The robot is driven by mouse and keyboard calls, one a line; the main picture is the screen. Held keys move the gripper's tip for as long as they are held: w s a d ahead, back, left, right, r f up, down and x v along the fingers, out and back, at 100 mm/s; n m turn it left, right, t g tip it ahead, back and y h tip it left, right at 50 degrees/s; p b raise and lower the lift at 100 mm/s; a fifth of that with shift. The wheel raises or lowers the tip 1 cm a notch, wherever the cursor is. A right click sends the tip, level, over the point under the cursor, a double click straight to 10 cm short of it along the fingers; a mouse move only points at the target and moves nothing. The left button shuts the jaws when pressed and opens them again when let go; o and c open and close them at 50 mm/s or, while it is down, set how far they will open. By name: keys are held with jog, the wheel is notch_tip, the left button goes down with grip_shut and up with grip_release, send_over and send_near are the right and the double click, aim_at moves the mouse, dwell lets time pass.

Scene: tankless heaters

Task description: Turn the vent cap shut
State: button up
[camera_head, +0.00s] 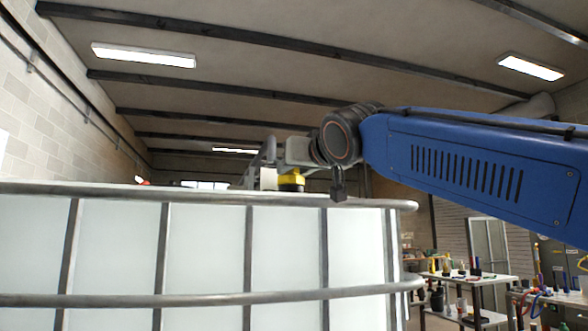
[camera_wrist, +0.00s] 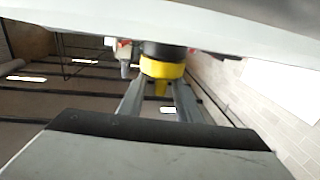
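The vent cap is yellow (camera_head: 291,181) on a black base, on top of the white tank (camera_head: 205,250). In the wrist view the yellow cap (camera_wrist: 162,68) shows at upper middle, with a narrow yellow tab pointing toward my gripper. My gripper (camera_head: 270,160) is at the cap in the head view, partly hidden by my wrist. In the wrist view my gripper's two fingers (camera_wrist: 160,92) stand apart, one on each side of the tab. I cannot tell whether either finger touches it. The cap's turn angle is hard to judge.
Metal cage bars (camera_head: 110,192) run around the tank's upper edge, below my arm. A small grey and red fitting (camera_wrist: 124,54) is beside the cap in the wrist view. Workbenches (camera_head: 470,284) with tools stand at the lower right. The space above the tank is open.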

jog(key=shift+c, duration=0.7)
grip_shut()
jog(key=shift+a+f+h, duration=0.15)
jog(key=shift+a+h, duration=0.05)
jog(key=shift+h, duration=0.3)
jog(key=shift+m+t+h, duration=0.4)
jog(key=shift+m+h, duration=0.2)
jog(key=shift+m, duration=0.1)
jog(key=shift+d, duration=0.1)
jog(key=shift+o, duration=0.7)
grip_release()
jog(key=shift+r, duration=0.2)
jog(key=shift+s, duration=0.1)
